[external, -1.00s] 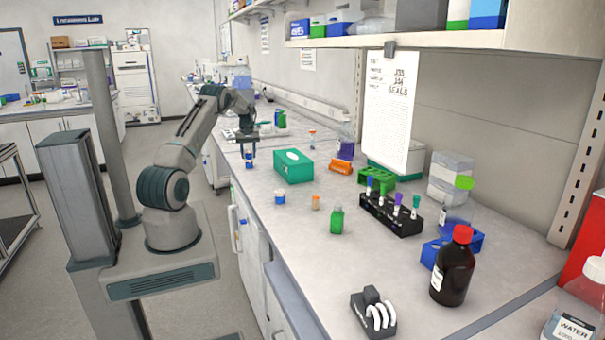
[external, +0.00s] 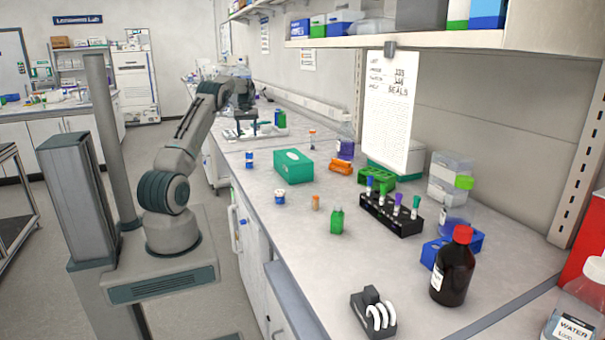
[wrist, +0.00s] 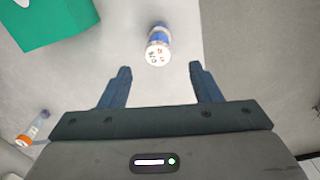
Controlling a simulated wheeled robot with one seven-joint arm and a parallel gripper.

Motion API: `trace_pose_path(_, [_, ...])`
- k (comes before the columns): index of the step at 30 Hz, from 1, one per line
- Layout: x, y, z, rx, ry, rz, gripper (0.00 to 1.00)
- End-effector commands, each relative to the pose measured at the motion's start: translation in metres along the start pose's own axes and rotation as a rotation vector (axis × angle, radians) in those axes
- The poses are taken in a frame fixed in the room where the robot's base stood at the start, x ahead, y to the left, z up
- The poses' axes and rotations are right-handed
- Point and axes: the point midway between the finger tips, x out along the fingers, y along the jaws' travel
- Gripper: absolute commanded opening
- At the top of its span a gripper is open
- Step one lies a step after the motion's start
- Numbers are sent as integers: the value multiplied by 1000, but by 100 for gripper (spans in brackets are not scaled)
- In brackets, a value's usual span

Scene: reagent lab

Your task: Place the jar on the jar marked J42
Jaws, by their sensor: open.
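A small white and blue jar (external: 249,159) stands upright on the bench, left of the green box; it looks tall for one jar, and I cannot tell whether two are stacked. In the wrist view this jar (wrist: 158,48) shows a white top with dark marks too small to read. Another white and blue jar (external: 280,197) stands nearer the external camera. My gripper (external: 248,136) is open and empty, above and apart from the far jar. In the wrist view the jar lies just beyond the spread fingertips of my gripper (wrist: 160,70).
A green box (external: 293,166) stands right of the far jar. An orange-capped vial (wrist: 35,130) is left of my gripper in the wrist view.

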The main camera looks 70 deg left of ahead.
Motion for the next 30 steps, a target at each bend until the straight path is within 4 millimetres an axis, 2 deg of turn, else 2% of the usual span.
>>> trace_pose_path(4, [-12, 0, 0, 0, -1, 0, 58])
trace_pose_path(13, [-16, 1, 2, 3, 0, 0, 58])
trace_pose_path(17, [-30, 17, 19, 45, 10, 10, 58])
trace_pose_path(20, [-52, 41, 51, 119, 25, 27, 58])
trace_pose_path(23, [-76, 66, 97, 218, 43, 47, 58])
trace_pose_path(27, [-104, 91, 167, 363, 69, 74, 58])
trace_pose_path(30, [-118, 100, 219, 468, 89, 94, 58])
